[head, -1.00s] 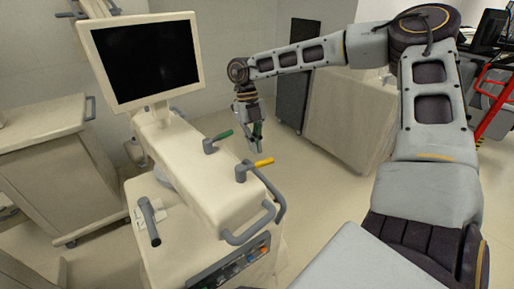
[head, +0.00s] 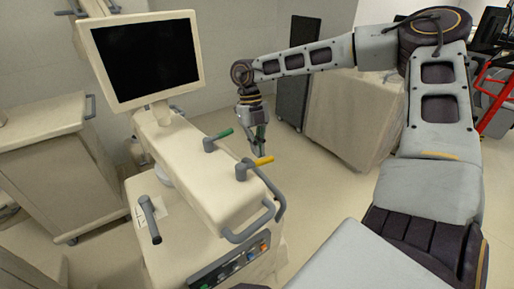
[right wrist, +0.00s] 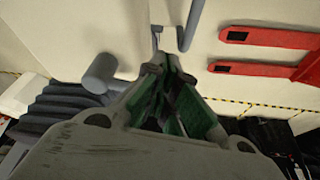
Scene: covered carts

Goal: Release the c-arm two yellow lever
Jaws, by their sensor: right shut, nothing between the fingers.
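The c-arm cart (head: 190,175) is a cream unit with a monitor. On its top are a yellow lever (head: 263,161) on a grey hub and a green lever (head: 224,133) behind it. My right gripper (head: 258,149) is shut and empty, pointing down just behind the yellow lever at the cart's right edge. Whether it touches the lever cannot be told. My left gripper is not in view.
The monitor (head: 145,60) stands at the cart's back. Grey handles (head: 250,225) edge its front. Covered carts stand at left (head: 45,135) and back right (head: 352,115). Red bars (right wrist: 265,36) show in the right wrist view. Floor right of the cart is clear.

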